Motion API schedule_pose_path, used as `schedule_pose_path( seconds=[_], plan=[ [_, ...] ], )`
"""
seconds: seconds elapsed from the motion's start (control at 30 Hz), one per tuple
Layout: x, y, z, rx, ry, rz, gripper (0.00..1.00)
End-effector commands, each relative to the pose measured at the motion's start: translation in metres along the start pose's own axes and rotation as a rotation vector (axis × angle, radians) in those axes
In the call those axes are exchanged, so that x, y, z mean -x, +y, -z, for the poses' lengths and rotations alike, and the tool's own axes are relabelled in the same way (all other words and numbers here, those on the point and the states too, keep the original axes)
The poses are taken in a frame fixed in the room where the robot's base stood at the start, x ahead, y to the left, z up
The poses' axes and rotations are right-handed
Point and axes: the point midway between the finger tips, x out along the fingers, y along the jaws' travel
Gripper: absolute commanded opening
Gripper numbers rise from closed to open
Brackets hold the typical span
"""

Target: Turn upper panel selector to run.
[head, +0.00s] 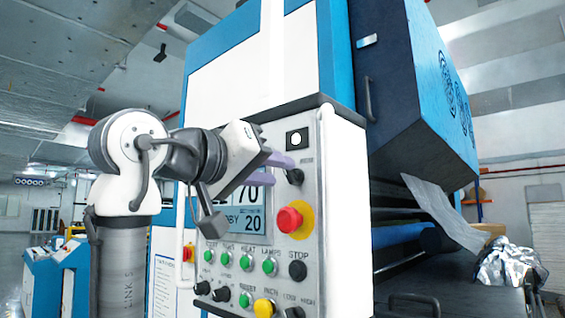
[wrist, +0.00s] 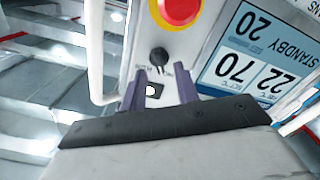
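The upper panel selector (head: 295,177) is a small black knob on the light grey panel (head: 312,205), above the red emergency stop button (head: 289,220). In the upside-down wrist view the selector (wrist: 159,57) lies between the lines of my two purple fingers, just past their tips. My gripper (head: 288,168) is open and empty, its fingers pointing at the panel close to the knob. It also shows in the wrist view (wrist: 160,70). I cannot tell whether a fingertip touches the knob. The selector's setting is too small to read.
A square indicator (head: 297,138) sits above the selector. A lit screen (head: 243,222) reading "70" and "20" is left of it, partly hidden by my arm. Green buttons (head: 246,264) and black knobs are lower down. A white rail (wrist: 97,55) stands out beside the panel.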

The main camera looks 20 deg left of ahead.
Motion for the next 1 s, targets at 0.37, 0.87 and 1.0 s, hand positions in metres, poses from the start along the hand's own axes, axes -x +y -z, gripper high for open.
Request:
schedule_pose_path(
  seconds=[0.37, 0.87, 1.0],
  plan=[
    [-0.029, 0.000, 0.000, 0.000, 0.001, -0.001, 0.31],
    [-0.028, 0.000, 0.000, -0.001, 0.001, -0.001, 0.01],
    [-0.028, 0.000, 0.000, -0.013, 0.001, -0.001, 0.01]
  ],
)
